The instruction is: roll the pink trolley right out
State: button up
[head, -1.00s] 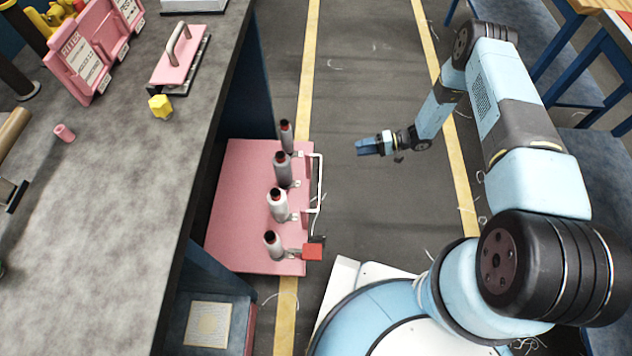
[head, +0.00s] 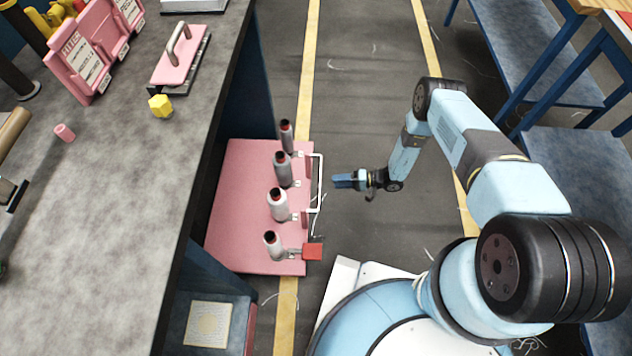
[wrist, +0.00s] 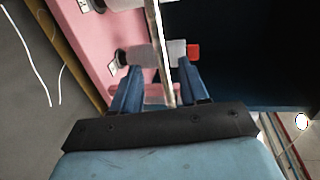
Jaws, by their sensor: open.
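The pink trolley (head: 229,225) stands on the floor, partly under the grey bench. Several grey and white bobbins stand along its right side. A white bar handle (head: 320,182) runs along its right edge, and a red block (head: 312,251) sits at its near right corner. My gripper (head: 336,181) is open, just right of the handle and apart from it in the head view. In the wrist view the two blue fingers (wrist: 156,82) point at the trolley (wrist: 88,38), with the white handle (wrist: 160,50) running between them in the picture. The trolley's left part is hidden under the bench.
The grey bench (head: 110,190) fills the left, with a pink tool block (head: 180,58) and a yellow piece (head: 160,105) on it. Blue benches (head: 580,200) stand at the right.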

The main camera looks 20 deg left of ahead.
aim_at(320, 183)
jog(key=x, duration=0.8)
jog(key=shift+a+f, duration=0.1)
jog(key=shift+a, duration=0.25)
jog(key=shift+c, duration=0.2)
jog(key=c, duration=0.7)
grip_shut()
jog(key=shift+s+d, duration=0.1)
